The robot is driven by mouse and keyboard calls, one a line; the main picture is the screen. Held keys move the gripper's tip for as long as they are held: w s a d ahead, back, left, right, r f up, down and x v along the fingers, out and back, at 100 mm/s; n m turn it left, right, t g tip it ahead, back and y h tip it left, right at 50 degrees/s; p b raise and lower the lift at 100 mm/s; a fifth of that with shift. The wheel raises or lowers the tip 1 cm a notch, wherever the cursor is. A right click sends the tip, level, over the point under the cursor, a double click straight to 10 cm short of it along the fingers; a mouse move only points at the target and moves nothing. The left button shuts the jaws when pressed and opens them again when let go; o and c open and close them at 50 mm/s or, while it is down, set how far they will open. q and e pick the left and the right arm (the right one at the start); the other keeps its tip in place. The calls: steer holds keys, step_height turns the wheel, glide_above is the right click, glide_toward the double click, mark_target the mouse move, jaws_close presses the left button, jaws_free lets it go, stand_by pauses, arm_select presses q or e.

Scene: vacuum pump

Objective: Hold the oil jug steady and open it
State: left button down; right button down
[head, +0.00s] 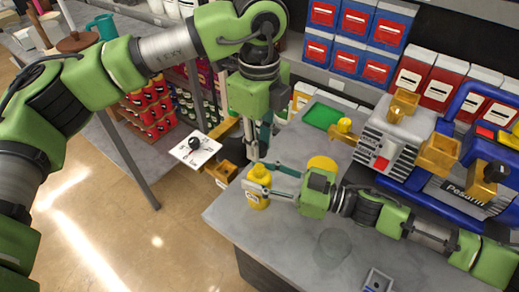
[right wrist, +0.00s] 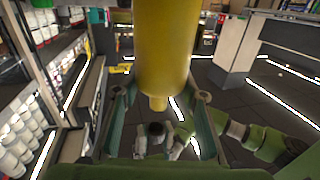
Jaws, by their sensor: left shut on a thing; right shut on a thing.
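The yellow oil jug (head: 258,201), with a pale label, is near the left edge of the grey worktop. My right gripper (head: 257,188) comes in from the right and is shut on the jug. In the right wrist view the yellow body (right wrist: 168,50) fills the upper middle between the fingers, with a narrow end pointing down. My left gripper (head: 255,152) points down at the jug's top, its jaws shut on it. The fingertips and the cap are small and partly hidden, so I cannot tell how the cap sits.
A blue-framed vacuum pump (head: 400,140) stands on the worktop (head: 290,240) at the right. A green tray (head: 321,116) and a yellow disc (head: 322,164) lie behind my right arm. Shelves with red and blue containers (head: 372,70) line the back. Open floor (head: 110,200) lies left.

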steer(key=c, duration=1.2)
jaws_free()
